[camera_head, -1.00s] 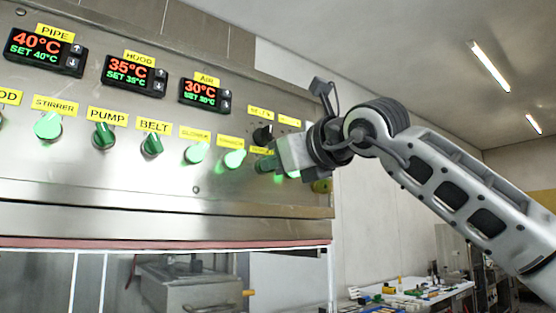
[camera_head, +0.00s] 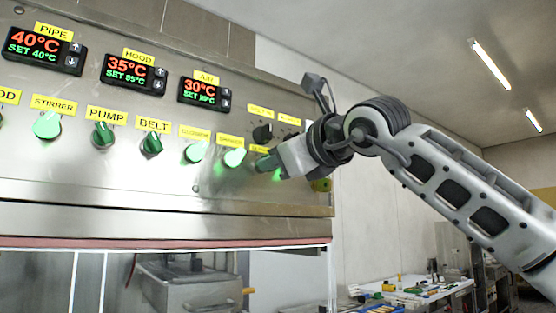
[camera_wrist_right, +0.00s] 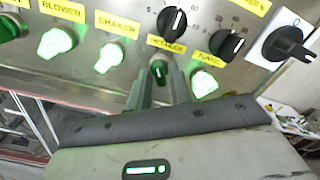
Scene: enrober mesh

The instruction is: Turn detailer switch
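The detailer switch is a dark green knob (camera_wrist_right: 159,70) on the steel panel, under a yellow label (camera_wrist_right: 166,43) partly covered by the knob above. My right gripper (camera_wrist_right: 159,80) points at the panel, with one finger on each side of this knob. Whether the fingers touch it is too small to tell. In the head view the right gripper (camera_head: 268,163) is at the panel's right end, and its body hides much of the knob. My left gripper is not in view.
Lit shaker (camera_wrist_right: 108,57) and tunnel (camera_wrist_right: 204,84) knobs flank the fingers closely. Black dials (camera_wrist_right: 171,22) (camera_wrist_right: 227,45) sit just above, with a larger black-and-white rotary switch (camera_wrist_right: 288,42) to the right. A cluttered table (camera_head: 425,291) stands behind at right.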

